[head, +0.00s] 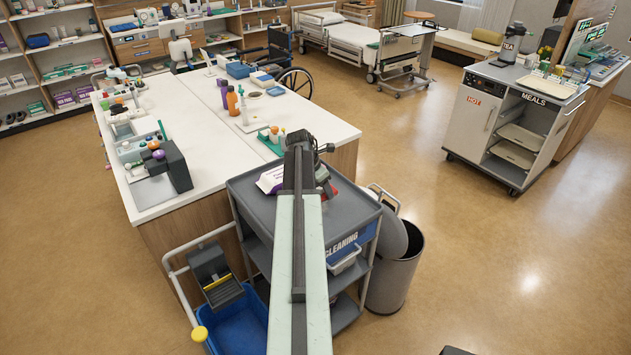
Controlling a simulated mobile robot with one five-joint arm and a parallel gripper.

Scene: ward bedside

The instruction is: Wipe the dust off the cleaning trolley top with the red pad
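The cleaning trolley (352,214) stands in the lower middle, with a grey top and a "CLEANING" label on its front. My arm reaches across the trolley top and hides its middle. My gripper (326,188) is over the right half of the top, small and partly hidden behind my own arm. A bit of red (334,184), likely the red pad, shows at the gripper; most of it is hidden. I cannot tell whether the gripper holds it or whether it touches the top. A white and purple packet (271,180) lies at the back left of the top. Dust cannot be made out.
A grey bin (396,270) with its lid raised stands right of the trolley. A blue mop bucket (238,322) with a wringer is at its left. A long white counter (205,140) with bottles and devices stands behind. Open floor lies to the right, before the meals cart (515,120).

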